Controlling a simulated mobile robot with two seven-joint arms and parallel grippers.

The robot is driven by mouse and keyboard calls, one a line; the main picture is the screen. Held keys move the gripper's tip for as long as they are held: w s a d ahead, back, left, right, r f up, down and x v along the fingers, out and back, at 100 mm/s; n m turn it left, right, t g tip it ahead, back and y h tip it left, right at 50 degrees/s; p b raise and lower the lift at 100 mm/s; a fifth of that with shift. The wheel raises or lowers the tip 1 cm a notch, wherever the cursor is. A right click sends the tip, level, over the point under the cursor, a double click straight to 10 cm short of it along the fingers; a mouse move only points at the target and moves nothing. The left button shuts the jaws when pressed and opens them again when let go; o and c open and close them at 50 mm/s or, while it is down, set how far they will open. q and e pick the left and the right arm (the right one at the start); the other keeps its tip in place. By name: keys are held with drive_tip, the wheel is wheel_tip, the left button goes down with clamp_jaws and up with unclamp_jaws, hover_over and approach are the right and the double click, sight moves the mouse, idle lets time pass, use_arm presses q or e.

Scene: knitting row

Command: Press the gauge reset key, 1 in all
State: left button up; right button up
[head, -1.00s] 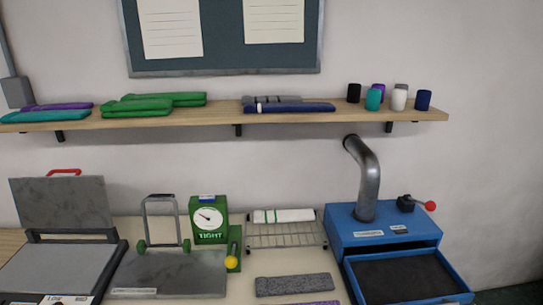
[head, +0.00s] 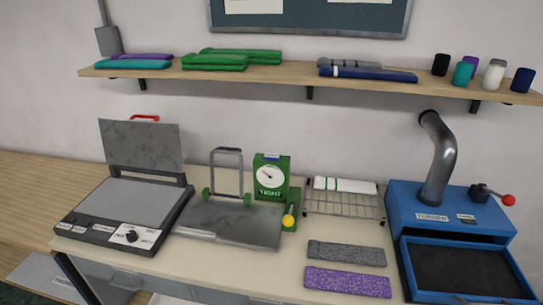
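A yellow ball-ended lever (head: 289,220) stands at the box's front right, on a green base beside a grey metal plate (head: 230,224). Neither of my grippers shows in the head view.
A grey press (head: 130,200) with its lid raised stands at left. A wire rack (head: 345,203) holds a white roll. Grey (head: 346,252) and purple (head: 347,282) knitted strips lie in front. A blue machine (head: 450,235) with a pipe and open drawer stands right. A shelf (head: 300,78) runs above.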

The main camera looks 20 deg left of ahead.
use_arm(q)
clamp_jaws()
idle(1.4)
